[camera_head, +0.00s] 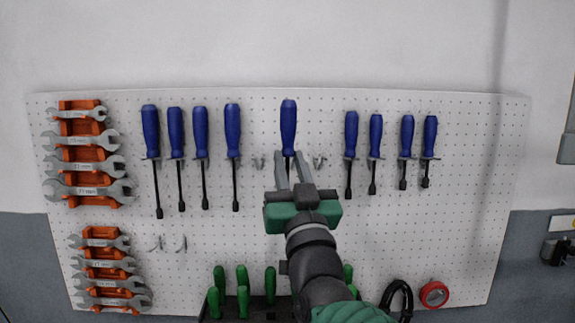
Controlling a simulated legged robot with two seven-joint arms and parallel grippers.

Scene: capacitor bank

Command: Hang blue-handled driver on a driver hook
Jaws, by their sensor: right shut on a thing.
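The blue-handled driver (288,125) is upright in front of the white pegboard. My right gripper (289,160) is shut on it just below the handle, and the gripper and arm hide its lower shaft. One empty driver hook (258,163) shows to the left of the gripper, and another empty hook (319,163) shows to the right. I cannot tell whether the held driver touches a hook behind the fingers. My left gripper is not in view.
Several blue-handled drivers hang at left (201,130) and right (376,135) on the pegboard (400,230). Wrenches sit in orange racks (84,155) at far left. Below are two empty hooks (168,243), green-handled tools (242,280), a black loop (397,296) and red tape (434,294).

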